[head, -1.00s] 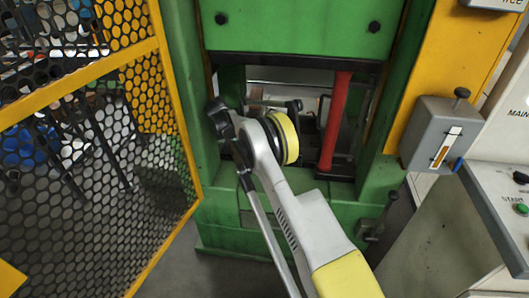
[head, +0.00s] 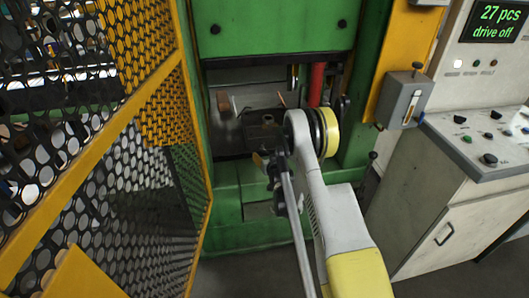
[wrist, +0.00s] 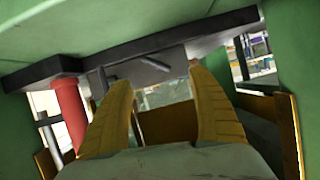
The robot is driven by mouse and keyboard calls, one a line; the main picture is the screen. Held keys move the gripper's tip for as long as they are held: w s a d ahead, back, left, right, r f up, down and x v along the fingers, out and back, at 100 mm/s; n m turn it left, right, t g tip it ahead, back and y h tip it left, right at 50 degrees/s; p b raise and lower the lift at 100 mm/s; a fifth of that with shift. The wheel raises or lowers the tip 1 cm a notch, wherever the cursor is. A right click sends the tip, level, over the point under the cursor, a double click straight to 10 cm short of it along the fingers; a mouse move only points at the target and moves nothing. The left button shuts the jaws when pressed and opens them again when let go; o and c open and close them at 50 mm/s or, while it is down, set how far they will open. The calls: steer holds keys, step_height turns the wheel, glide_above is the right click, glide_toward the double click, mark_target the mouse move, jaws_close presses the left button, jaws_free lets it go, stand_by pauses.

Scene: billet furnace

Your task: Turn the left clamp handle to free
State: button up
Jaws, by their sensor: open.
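In the wrist view, the two yellow fingers of my gripper (wrist: 160,88) stand apart with nothing between them. Beyond their tips, a short grey bar (wrist: 126,69) sits slanted on a dark plate (wrist: 165,62); it looks like a clamp handle, but I cannot tell which one. The bar is apart from the fingers. In the head view, my arm reaches to the opening of the green press (head: 270,25). The fingertips there are mostly hidden by the wrist, and I cannot make out the left clamp handle clearly.
A red post (head: 317,84) stands right of the opening; it also shows in the wrist view (wrist: 70,115). A yellow mesh guard (head: 150,95) stands close on the left. A grey switch box (head: 405,98) and a control console (head: 480,140) with a "drive off" display (head: 496,22) are right.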

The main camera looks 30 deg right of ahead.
mark_target(263, 150)
steer(key=b+x, duration=0.1)
steer(key=x, duration=0.2)
steer(key=b+x, duration=0.1)
steer(key=x, duration=0.2)
steer(key=b+x, duration=0.1)
steer(key=x, duration=0.3)
steer(key=shift+s+d+b, duration=0.1)
steer(key=shift+d+b, duration=0.15)
steer(key=shift+b, duration=0.15)
steer(key=shift+w+d, duration=0.1)
steer(key=shift+w, duration=0.3)
steer(key=shift+c, duration=0.6)
